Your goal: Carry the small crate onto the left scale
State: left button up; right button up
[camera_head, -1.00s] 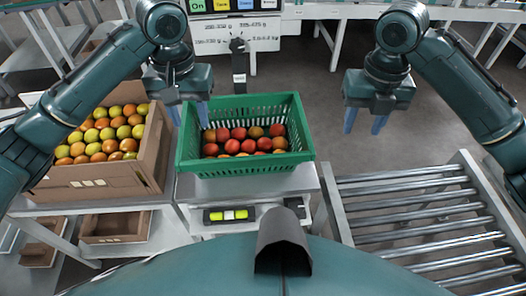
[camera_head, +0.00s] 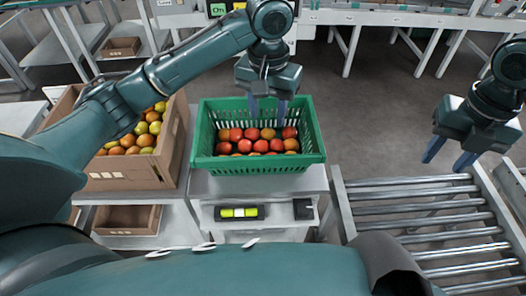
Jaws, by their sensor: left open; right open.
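A green slatted crate (camera_head: 258,163) holding several red and orange tomatoes stands upright on a grey-white stand (camera_head: 285,182) in the middle of the view. The stand has a level-like yellow-green indicator and a small dark box on its front; I cannot tell whether it is a scale. My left gripper (camera_head: 268,108) is open above the crate's far side, fingers pointing down near the far rim; I cannot tell whether they touch it. My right gripper (camera_head: 449,155) is open and empty, over the far part of the rollers to the right. I cannot make out a separate left scale.
A cardboard box (camera_head: 133,180) of orange and green tomatoes stands close left of the crate, partly behind my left arm. A small empty cardboard box (camera_head: 126,219) is on the shelf below. A roller conveyor (camera_head: 415,205) lies at right. Open floor (camera_head: 385,110) lies beyond.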

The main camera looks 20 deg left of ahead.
notch_tip(320, 180, up, 10)
jog(key=shift+w+a+r, duration=0.2)
jog(key=shift+a, duration=0.15)
jog(key=shift+f, duration=0.1)
dwell(0.3)
